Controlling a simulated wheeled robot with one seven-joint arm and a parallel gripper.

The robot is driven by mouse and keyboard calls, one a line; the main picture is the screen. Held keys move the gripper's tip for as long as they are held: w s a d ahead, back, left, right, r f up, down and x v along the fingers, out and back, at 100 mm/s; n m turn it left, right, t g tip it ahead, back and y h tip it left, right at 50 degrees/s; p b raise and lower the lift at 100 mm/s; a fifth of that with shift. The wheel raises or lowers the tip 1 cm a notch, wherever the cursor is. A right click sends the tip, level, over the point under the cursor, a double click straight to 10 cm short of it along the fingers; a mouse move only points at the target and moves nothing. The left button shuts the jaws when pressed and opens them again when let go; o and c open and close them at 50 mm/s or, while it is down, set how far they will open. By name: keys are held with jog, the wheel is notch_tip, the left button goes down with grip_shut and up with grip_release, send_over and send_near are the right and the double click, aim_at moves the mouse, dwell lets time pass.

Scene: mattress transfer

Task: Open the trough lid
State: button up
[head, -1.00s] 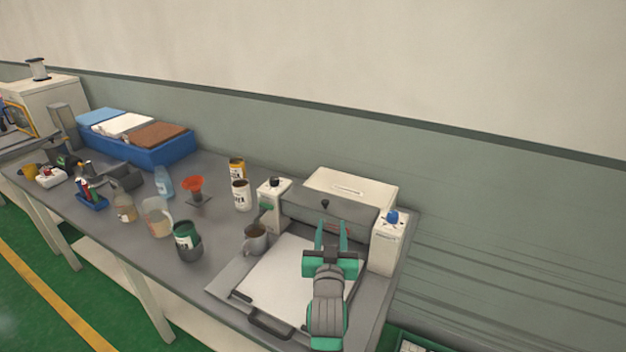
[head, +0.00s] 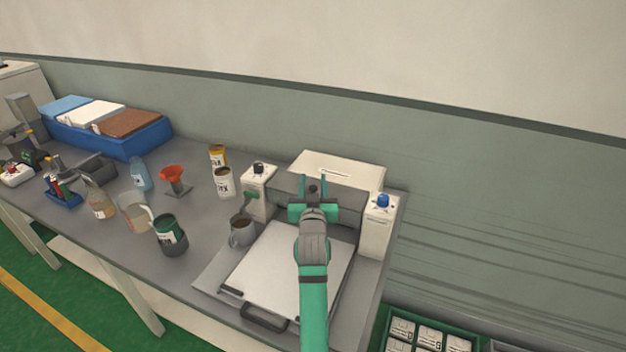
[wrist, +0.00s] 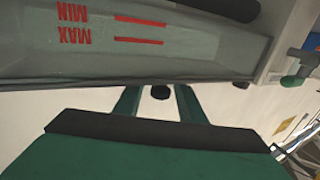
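The trough (wrist: 60,50) is a grey, see-through-looking body with red MIN and MAX marks, upside down in the wrist view. In the head view, its grey lid panel (head: 287,184) sits between two white posts, partly hidden by my gripper. I cannot tell the lid's exact tilt. A dark round knob (head: 313,188) shows at my gripper (head: 313,191). In the wrist view, the knob (wrist: 160,92) appears between the two green fingers of my gripper (wrist: 158,98), with a gap on each side. The fingers are apart and not closed on it.
The left post (head: 258,190) has a black knob; the right post (head: 377,230) has a blue one. A white plate (head: 275,270) lies before the trough. A green crate (head: 420,335) is below right.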

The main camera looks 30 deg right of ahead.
jog(key=shift+x, duration=0.8)
jog(key=shift+c, duration=0.3)
grip_shut()
jog(key=shift+d, duration=0.1)
